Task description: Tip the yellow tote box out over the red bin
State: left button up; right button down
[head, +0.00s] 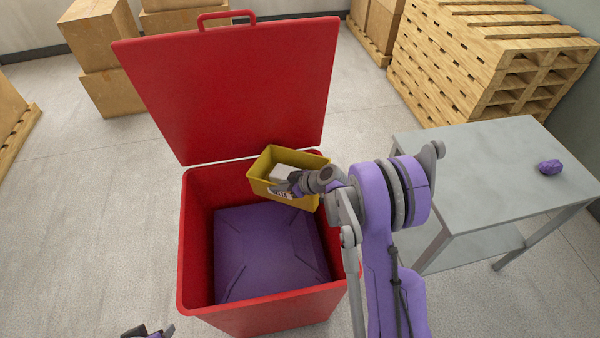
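The yellow tote box (262,166) is in the head view, above the far right part of the red bin (190,240). It looks close to upright, with its open top facing up. A pale grey block (283,172) shows inside it. My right gripper (288,188) is at the tote's near wall and appears shut on it; the wrist hides part of the fingers. The bin's red lid (235,85) stands open at the back. A creased purple sheet or liner lies inside the bin (262,250). My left gripper (148,332) shows only at the bottom edge, its fingers apart and empty.
A grey metal table (470,170) stands at the right with a small purple lump (550,167) on it. Stacked wooden pallets (480,60) are behind it. Cardboard boxes (100,40) stand at the back left. The floor left of the bin is clear.

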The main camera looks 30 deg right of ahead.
jog(key=n, duration=0.1)
jog(key=d+n+g+y, duration=0.1)
jog(key=n+g+y, duration=0.1)
jog(key=shift+w+d+f+b, duration=0.15)
jog(key=shift+w+f+b, duration=0.1)
jog(key=shift+b, duration=0.1)
jog(key=shift+s+d+r+n+g+y, duration=0.1)
jog(key=shift+d+n+g+y, duration=0.05)
jog(key=shift+n+g, duration=0.45)
jog(key=shift+d+r+n+g+y, duration=0.1)
jog(key=shift+d+n+g+y, duration=0.05)
jog(key=shift+n+g, duration=0.4)
jog(key=s+d+r+n+g+h+b, duration=0.2)
jog(key=s+d+r+n+g+b, duration=0.15)
jog(key=r+n+g, duration=0.65)
jog(key=s+a+r+t+h+b, duration=0.1)
jog(key=s+a+t+h+b, duration=0.1)
jog(key=s+a+t+h, duration=0.2)
jog(key=s+a+r+n+t+h+b, duration=0.1)
jog(key=s+a+t+h+b, duration=0.1)
jog(key=s+a+t+h, duration=0.2)
jog(key=shift+s+a+t+h+b, duration=0.35)
jog(key=shift+a+t+h, duration=1.4)
jog(key=shift+a+h, duration=2.1)
